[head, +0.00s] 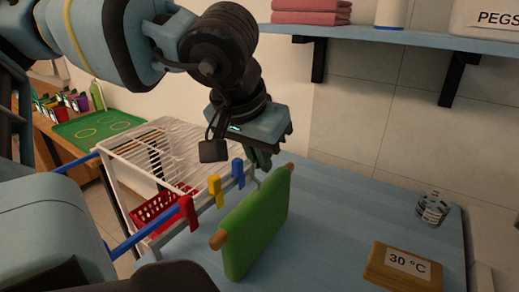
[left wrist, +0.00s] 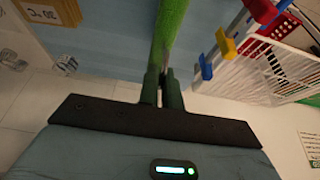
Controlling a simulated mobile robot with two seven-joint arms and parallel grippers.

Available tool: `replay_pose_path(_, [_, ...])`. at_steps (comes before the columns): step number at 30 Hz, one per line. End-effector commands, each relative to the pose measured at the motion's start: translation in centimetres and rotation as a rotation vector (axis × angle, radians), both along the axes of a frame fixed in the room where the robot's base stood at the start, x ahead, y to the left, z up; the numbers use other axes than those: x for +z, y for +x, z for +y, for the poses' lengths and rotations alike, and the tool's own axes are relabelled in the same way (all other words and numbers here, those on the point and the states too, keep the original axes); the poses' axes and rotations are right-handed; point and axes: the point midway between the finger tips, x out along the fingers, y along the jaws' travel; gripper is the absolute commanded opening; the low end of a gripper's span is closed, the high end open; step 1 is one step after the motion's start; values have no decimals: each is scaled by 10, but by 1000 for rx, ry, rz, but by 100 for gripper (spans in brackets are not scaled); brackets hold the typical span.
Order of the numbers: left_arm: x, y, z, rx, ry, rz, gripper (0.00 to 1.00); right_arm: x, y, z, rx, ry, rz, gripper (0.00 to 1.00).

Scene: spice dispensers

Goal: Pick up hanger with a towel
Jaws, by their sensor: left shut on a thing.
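A green towel (head: 255,228) hangs over a wooden hanger (head: 219,239), whose rounded ends stick out at both sides. My left gripper (head: 262,160) is above and behind the towel, pointing down. In the left wrist view the fingers (left wrist: 163,88) are closed together on a thin grey part of the hanger (left wrist: 167,62), with the green towel (left wrist: 172,25) just beyond. The towel hangs over the blue table; I cannot tell whether its lower edge touches the table. My right gripper is not in view.
A white wire drying rack (head: 170,150) stands left of the towel, with red, yellow and blue pegs (head: 215,190) on its near rail and a red basket (head: 158,205) below. A wooden 30 °C block (head: 403,268) and a glass jar (head: 432,207) stand right. A shelf (head: 400,37) runs above.

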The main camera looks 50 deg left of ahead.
Motion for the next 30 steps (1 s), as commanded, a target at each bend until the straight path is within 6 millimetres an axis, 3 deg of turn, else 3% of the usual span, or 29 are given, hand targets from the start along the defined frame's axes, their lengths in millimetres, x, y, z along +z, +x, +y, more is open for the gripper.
replay_pose_path(8, [17, 1, 0, 1, 1, -5, 0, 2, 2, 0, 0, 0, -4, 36])
replay_pose_path(21, [90, 0, 0, 2, 0, -3, 0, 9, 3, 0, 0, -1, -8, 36])
replay_pose_path(30, [101, 0, 0, -1, 1, -1, 0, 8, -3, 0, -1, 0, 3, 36])
